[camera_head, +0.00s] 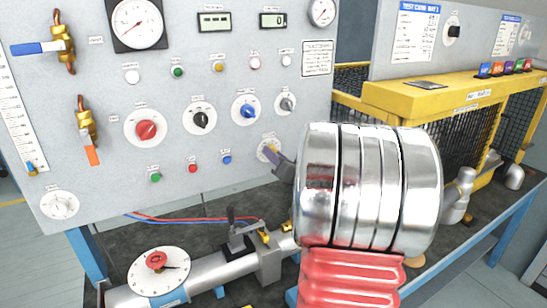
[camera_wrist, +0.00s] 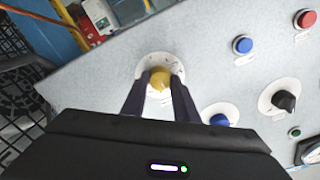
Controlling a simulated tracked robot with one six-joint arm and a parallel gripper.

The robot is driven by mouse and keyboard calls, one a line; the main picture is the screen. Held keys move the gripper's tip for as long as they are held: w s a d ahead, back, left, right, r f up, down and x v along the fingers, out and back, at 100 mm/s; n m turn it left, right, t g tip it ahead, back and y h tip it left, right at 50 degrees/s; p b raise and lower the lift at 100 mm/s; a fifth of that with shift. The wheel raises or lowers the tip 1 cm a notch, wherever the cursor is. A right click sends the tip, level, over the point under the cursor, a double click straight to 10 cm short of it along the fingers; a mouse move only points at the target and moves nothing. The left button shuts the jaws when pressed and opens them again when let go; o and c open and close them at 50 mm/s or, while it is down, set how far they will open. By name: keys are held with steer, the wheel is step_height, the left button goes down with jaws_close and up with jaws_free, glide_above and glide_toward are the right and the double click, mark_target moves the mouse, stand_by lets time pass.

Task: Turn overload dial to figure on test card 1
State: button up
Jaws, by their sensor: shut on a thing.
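A small dial on a white plate (camera_head: 264,145) is low on the right of the grey panel. The wrist view shows its yellow knob (camera_wrist: 159,80) on the round plate, with marks around it too small to read. My gripper (camera_wrist: 160,92) is shut on this knob, one dark finger on each side. In the head view my gripper (camera_head: 279,162) reaches the dial from the right, and my wrist hides the panel's lower right corner. The dial's label cannot be read. A test card (camera_head: 415,30) headed bay 1 hangs at the upper right; its figures are too small to read.
Red (camera_head: 146,130), black (camera_head: 200,119), blue (camera_head: 247,111) and grey (camera_head: 287,104) knobs sit above the dial. A blue button (camera_head: 227,160) is close on its left. A yellow frame (camera_head: 440,97) stands to the right. A pipe with a valve (camera_head: 235,262) lies below.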

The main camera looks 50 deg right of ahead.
steer(key=shift+a+f+m, duration=0.1)
steer(key=shift+f+m, duration=0.1)
steer(key=shift+m, duration=1.7)
steer(key=shift+a+f+m, duration=0.1)
steer(key=shift+f+m, duration=0.1)
steer(key=shift+m, duration=1.7)
steer(key=o, duration=0.8)
steer(key=shift+o, duration=1.3)
steer(key=shift+d+r, duration=0.15)
steer(key=shift+r, duration=0.1)
steer(key=v, duration=1.3)
steer(key=shift+s, duration=0.35)
